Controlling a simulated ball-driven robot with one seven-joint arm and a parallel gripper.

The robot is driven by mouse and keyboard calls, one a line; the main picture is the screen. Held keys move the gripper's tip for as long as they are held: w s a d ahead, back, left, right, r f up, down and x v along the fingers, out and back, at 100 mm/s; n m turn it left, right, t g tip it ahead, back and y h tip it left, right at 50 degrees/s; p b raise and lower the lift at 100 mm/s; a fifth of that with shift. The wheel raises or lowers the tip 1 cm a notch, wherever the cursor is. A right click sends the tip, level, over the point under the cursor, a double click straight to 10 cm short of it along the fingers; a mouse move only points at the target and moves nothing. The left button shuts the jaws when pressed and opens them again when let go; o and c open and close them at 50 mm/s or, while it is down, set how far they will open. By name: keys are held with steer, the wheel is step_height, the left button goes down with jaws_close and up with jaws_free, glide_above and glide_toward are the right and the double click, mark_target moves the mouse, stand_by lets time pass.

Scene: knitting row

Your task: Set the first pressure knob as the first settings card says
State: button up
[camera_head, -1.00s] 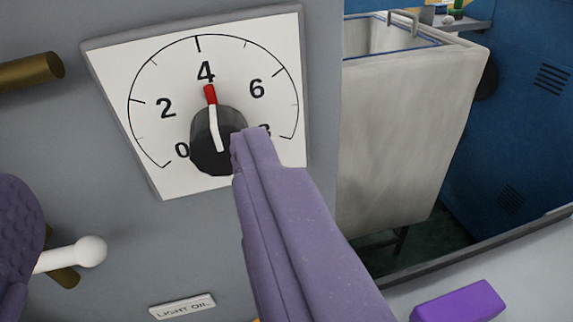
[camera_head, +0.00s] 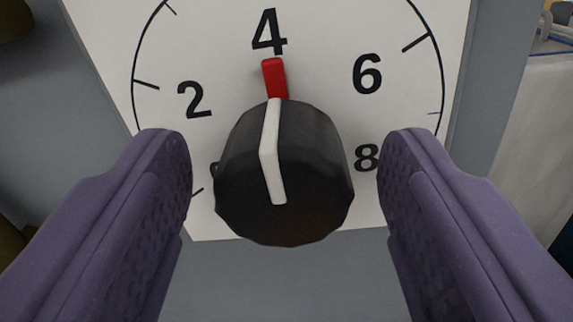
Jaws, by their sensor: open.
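The black pressure knob (camera_head: 310,160) sits in the middle of the view on a white dial plate (camera_head: 215,50) numbered 0 to 8. Its white bar and red tip (camera_head: 275,78) point up at the 4. My gripper (camera_head: 285,175) is open, with one purple finger on each side of the knob. A gap shows between each finger and the knob, so neither seems to touch it. No settings card is in view.
A grey panel (camera_head: 290,280) carries the dial plate. A dark bar end (camera_head: 12,20) shows at the upper left.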

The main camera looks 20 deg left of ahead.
steer(key=c, duration=1.1)
steer(key=shift+o, duration=0.2)
steer(key=shift+f+b, duration=0.1)
steer(key=shift+b, duration=0.25)
steer(key=m+b, duration=0.2)
steer(key=b, duration=0.1)
steer(key=shift+f+m, duration=0.2)
steer(key=shift+m, duration=0.2)
steer(key=shift+d+m+b, duration=0.1)
steer(key=shift+m+b, duration=0.9)
steer(key=shift+b, duration=0.15)
steer(key=m+b, duration=0.3)
steer(key=shift+m+b, duration=1.6)
steer(key=shift+m, duration=0.4)
steer(key=shift+r, duration=0.1)
